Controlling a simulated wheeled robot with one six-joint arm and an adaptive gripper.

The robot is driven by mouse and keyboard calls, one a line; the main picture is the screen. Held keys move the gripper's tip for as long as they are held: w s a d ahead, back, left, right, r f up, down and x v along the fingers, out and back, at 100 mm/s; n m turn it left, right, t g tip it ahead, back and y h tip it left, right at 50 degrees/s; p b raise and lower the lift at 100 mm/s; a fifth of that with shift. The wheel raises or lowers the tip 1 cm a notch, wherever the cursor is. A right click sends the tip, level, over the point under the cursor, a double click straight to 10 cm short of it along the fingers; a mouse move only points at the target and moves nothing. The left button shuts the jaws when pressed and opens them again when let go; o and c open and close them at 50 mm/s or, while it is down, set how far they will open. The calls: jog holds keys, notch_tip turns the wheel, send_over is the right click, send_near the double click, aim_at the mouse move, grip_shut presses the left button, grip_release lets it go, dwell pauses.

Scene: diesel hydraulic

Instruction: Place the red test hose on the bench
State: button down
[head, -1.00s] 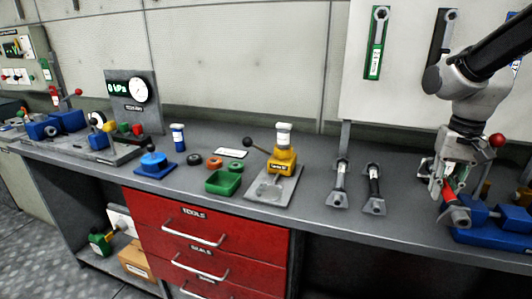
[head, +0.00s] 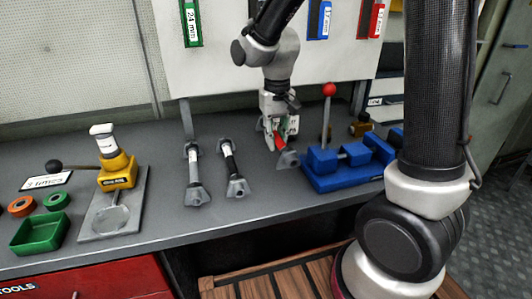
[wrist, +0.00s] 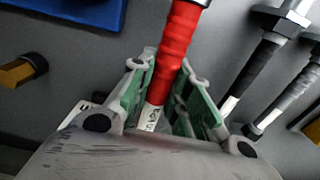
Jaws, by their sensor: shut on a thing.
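The red test hose (head: 281,142) is in my gripper (head: 277,133), over the bench (head: 130,217) between the black hose and the blue block fixture. A white-grey hose (head: 193,172) and a black hose (head: 231,165) lie on the bench left of my gripper.
The blue fixture (head: 345,165) with a red-knobbed lever (head: 328,105) stands just right of the hose. A yellow device (head: 117,172) on a grey plate and a green tray (head: 40,234) are at left. The tool board (head: 270,65) rises behind.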

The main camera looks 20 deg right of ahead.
aim_at(275, 163)
jog(key=shift+f, duration=2.7)
jog(key=c, duration=1.3)
grip_release()
jog(key=shift+f, duration=0.1)
jog(key=shift+c, duration=0.2)
notch_tip(275, 163, up, 12)
jog(key=shift+r, duration=0.15)
